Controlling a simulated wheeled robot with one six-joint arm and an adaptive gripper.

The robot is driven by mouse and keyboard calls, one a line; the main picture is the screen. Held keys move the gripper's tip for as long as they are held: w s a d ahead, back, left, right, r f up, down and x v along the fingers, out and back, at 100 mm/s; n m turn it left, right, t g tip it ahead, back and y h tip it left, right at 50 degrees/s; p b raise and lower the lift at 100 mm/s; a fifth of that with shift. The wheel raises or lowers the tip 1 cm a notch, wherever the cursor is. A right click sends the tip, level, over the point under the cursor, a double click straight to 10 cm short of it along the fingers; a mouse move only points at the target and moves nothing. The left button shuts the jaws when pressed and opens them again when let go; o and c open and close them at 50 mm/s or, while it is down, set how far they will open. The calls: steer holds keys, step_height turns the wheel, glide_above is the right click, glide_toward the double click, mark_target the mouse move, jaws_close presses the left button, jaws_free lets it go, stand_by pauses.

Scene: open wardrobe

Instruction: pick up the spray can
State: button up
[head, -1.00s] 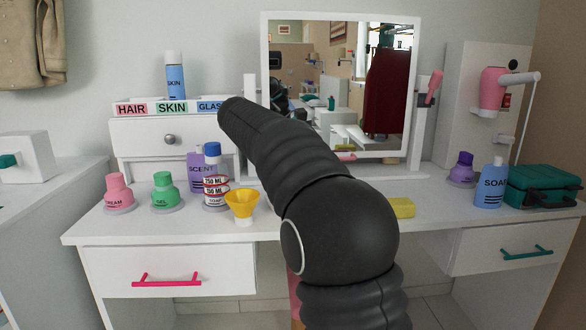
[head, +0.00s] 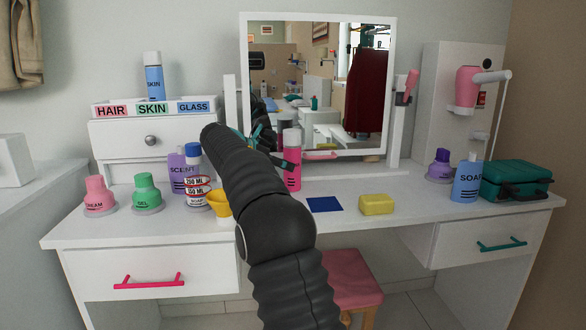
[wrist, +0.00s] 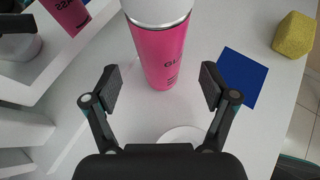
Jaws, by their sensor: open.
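A pink spray can (head: 292,172) with a white cap stands upright on the vanity table in front of the mirror. It also shows in the wrist view (wrist: 160,52), upright, with a partly hidden "GL" label. My gripper (wrist: 162,87) is open, its two fingers spread on either side of the can's lower part in the picture, the can beyond them. I cannot tell whether either finger touches it. In the head view my gripper (head: 270,148) is partly hidden behind my arm, close to the can. A blue SKIN can (head: 153,77) stands on the small drawer unit.
The mirror (head: 318,85) rises just behind the can. A blue square (head: 324,205) and a yellow block (head: 376,205) lie to its right. A yellow funnel (head: 218,203) and several bottles stand left. A white disc (wrist: 183,134) lies near the can. A pink stool (head: 352,281) is below.

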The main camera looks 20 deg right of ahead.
steer(key=shift+x, duration=2.85)
steer(key=shift+s+d+r, duration=0.1)
steer(key=shift+r, duration=0.1)
steer(key=c, duration=1.5)
steer(key=shift+o, duration=0.2)
